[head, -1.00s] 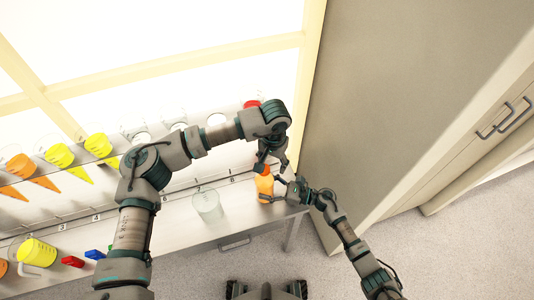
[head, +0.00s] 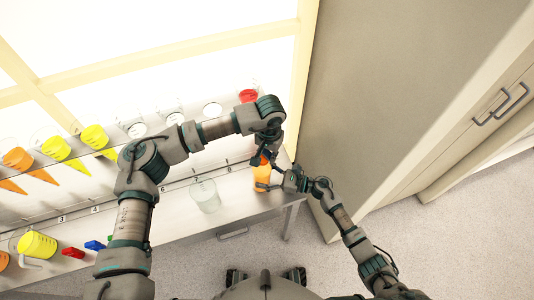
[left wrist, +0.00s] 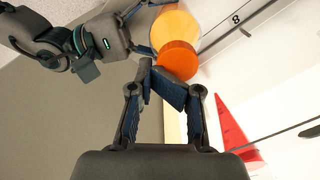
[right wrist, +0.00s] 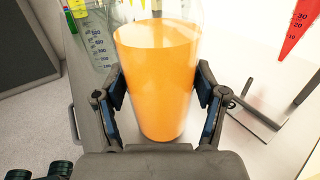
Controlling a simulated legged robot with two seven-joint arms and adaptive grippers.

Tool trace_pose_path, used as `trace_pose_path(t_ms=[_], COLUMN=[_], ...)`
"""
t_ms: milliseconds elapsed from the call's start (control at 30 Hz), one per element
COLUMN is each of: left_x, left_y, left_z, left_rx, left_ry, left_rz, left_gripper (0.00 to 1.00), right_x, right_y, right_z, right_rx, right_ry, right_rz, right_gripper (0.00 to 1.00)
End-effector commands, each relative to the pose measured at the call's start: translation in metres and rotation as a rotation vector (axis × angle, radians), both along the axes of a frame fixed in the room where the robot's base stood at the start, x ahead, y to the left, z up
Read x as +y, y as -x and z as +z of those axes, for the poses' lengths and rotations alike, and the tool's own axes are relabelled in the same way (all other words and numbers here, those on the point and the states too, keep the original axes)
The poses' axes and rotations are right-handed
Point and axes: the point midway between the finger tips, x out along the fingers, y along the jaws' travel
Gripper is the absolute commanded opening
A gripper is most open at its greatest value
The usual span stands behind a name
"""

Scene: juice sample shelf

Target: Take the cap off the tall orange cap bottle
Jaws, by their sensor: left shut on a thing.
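The tall orange bottle (head: 261,183) stands on the metal counter near its right end. My right gripper (head: 275,187) has its fingers on both sides of the bottle, and the orange body (right wrist: 157,80) fills the space between them in the right wrist view. My left gripper (head: 263,160) is above the bottle, shut on the darker orange cap (left wrist: 178,60). In the left wrist view the fingertips (left wrist: 163,82) are close together at the cap's edge, with the lighter orange body (left wrist: 175,32) behind it. The exact contact is partly hidden.
A clear empty beaker (head: 205,194) stands left of the bottle. A rack along the wall holds red, yellow and orange funnel shapes (head: 95,138). A yellow beaker (head: 37,245) is at the far left. A large cabinet (head: 380,110) rises close on the right.

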Motion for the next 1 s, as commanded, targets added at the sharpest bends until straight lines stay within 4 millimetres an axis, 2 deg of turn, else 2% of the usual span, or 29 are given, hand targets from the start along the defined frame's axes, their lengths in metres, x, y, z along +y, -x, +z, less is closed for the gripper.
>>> trace_pose_path(t_ms=[33, 100, 367, 533, 900, 1000], left_x=[0.001, 0.002, 0.004, 0.002, 0.002, 0.003], left_y=[0.0, 0.0, 0.0, 0.0, -0.001, -0.001], left_z=[-0.002, -0.002, -0.001, -0.001, -0.001, -0.001], left_rx=[0.002, 0.002, 0.0, 0.0, -0.001, -0.001], left_ry=[-0.002, -0.002, -0.001, -0.004, -0.003, -0.003], left_rz=[0.001, 0.002, 0.003, 0.003, 0.003, 0.004], left_gripper=[0.0, 0.0, 0.0, 0.0, 0.0, 0.0], right_x=[-0.001, 0.0, 0.0, -0.007, -0.059, -0.068], right_y=[-0.001, -0.001, 0.0, 0.001, 0.015, 0.018], right_z=[-0.001, -0.001, -0.001, -0.002, -0.003, -0.003], right_rx=[0.0, 0.0, 0.0, 0.001, 0.001, 0.002], right_ry=[0.003, 0.004, 0.004, 0.005, 0.008, 0.007], right_rz=[-0.003, -0.003, -0.003, -0.003, -0.004, -0.002], right_gripper=[0.83, 1.0, 1.0, 1.0, 1.0, 1.0])
